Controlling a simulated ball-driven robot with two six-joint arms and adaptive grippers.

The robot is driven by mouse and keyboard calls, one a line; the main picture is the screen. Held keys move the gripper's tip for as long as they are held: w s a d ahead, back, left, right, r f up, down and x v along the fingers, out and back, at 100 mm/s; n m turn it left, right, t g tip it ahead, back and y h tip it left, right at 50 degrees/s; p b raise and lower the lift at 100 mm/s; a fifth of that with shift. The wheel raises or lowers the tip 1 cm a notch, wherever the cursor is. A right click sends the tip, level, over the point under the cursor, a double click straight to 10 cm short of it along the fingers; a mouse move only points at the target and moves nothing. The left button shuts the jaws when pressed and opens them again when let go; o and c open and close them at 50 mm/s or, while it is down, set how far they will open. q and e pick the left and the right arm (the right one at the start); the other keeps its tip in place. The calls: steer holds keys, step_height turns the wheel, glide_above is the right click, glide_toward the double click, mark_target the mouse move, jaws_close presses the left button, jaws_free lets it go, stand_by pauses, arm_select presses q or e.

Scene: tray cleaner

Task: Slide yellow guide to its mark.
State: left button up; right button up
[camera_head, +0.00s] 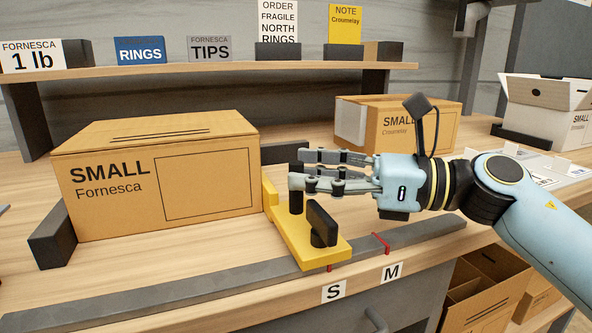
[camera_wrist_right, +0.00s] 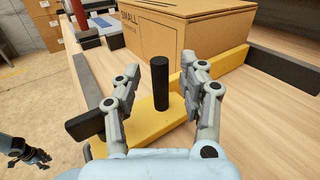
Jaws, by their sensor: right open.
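The yellow guide (camera_head: 290,232) lies on the bench with its front end on the dark grey rail (camera_head: 200,291). It has an upright black post (camera_head: 296,200) and a black knob (camera_head: 322,224) nearer the front. A red tick (camera_head: 329,268) by the S label (camera_head: 334,292) shows at its front edge. Another red tick (camera_head: 381,243) stands to the right, by the M label (camera_head: 393,272). My right gripper (camera_head: 301,170) is open at the post. In the right wrist view the post (camera_wrist_right: 160,85) stands between the spread fingers. My left gripper (camera_wrist_right: 28,152) appears small there, its opening unclear.
A SMALL Fornesca box (camera_head: 155,175) stands directly left of the guide, beside a dark block (camera_head: 52,235). A SMALL Croumelay box (camera_head: 410,125) stands behind my right gripper. A shelf (camera_head: 200,70) with labels runs above. The rail is clear right of the guide.

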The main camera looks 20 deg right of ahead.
steer(key=shift+x, duration=1.1)
jaws_close()
